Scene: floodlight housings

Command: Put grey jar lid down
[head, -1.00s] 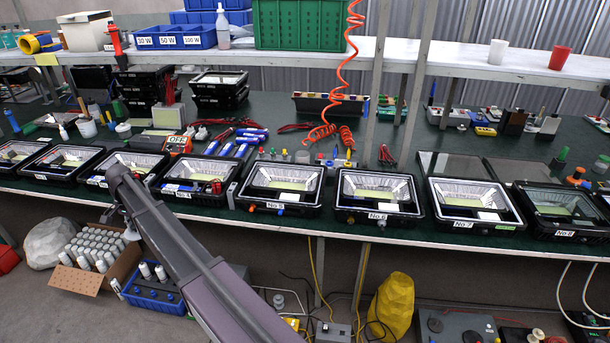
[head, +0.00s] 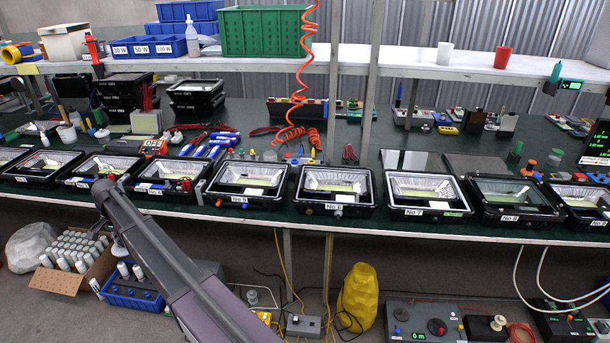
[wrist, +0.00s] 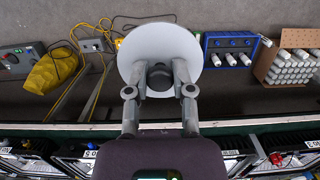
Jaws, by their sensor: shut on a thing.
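The grey jar lid (wrist: 160,35) is a pale round disc with a dark grey knob in the middle. In the wrist view my gripper (wrist: 160,78) is shut on this knob, one finger on each side. The lid is held in front of the bench edge, with the floor behind it in the picture. In the head view my arm hides the gripper and most or all of the lid. I cannot pick out a matching jar with certainty.
A row of floodlight housings (head: 337,190) lines the front of the green bench (head: 240,117). On the floor are a blue crate (head: 133,290), a cardboard box of white cylinders (head: 60,280), a yellow sack (head: 357,298) and cables. A white shelf (head: 350,65) runs above the bench.

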